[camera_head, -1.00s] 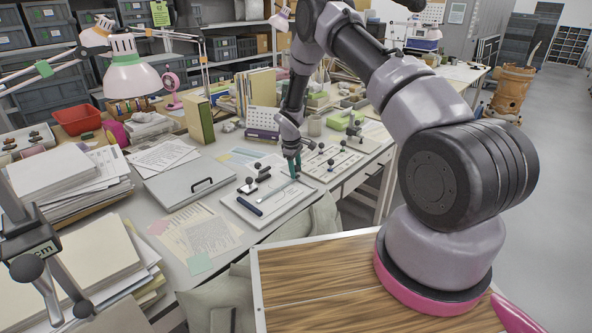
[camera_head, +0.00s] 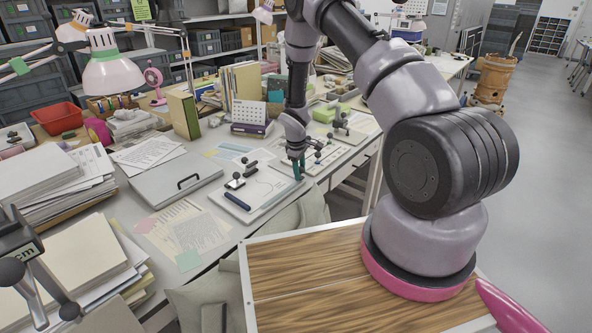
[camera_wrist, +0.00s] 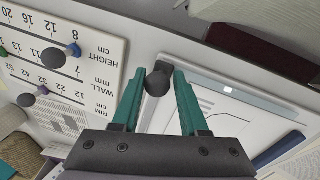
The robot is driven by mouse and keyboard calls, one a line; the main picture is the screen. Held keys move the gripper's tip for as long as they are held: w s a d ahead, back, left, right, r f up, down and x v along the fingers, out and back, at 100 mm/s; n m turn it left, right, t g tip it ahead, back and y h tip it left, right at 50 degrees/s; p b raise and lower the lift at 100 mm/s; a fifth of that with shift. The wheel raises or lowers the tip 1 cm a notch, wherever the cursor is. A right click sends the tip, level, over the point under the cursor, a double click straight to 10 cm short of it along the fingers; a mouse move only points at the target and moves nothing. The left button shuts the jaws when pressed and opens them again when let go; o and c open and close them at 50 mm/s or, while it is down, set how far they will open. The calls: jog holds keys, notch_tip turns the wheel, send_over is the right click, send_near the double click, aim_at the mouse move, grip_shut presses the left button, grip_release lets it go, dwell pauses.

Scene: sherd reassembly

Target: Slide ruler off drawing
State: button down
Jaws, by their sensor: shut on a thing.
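My gripper (camera_wrist: 158,84) has teal fingers and is shut on a black knob (camera_wrist: 158,82) in the wrist view. The knob stands on a narrow pale strip, which looks like the ruler (camera_wrist: 150,115), at the edge of the drawing board. The drawing (camera_wrist: 215,108), a white sheet with thin lines, lies beside the fingers. In the head view my gripper (camera_head: 299,170) is low at the right end of the drawing board (camera_head: 262,207); the ruler is too small or hidden to make out there.
A dark blue bar (camera_head: 237,200) and small black-knobbed pieces (camera_head: 235,182) lie on the board. A printed measuring board (camera_wrist: 50,55) with several knobs sits close beside my gripper. A grey folder (camera_head: 175,184) lies left. The table's front edge is near.

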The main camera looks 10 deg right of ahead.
jog(key=shift+w+d+r, duration=0.15)
jog(key=shift+w+d, duration=0.05)
jog(key=shift+d, duration=0.3)
jog(key=c, duration=0.5)
grip_release()
jog(key=shift+c, duration=0.2)
jog(key=shift+s, duration=0.1)
jog(key=shift+a, duration=0.15)
notch_tip(320, 180, up, 10)
jog(key=s+a, duration=0.1)
jog(key=shift+s+a+r, duration=0.15)
jog(key=shift+s+r, duration=0.1)
jog(key=shift+s, duration=0.05)
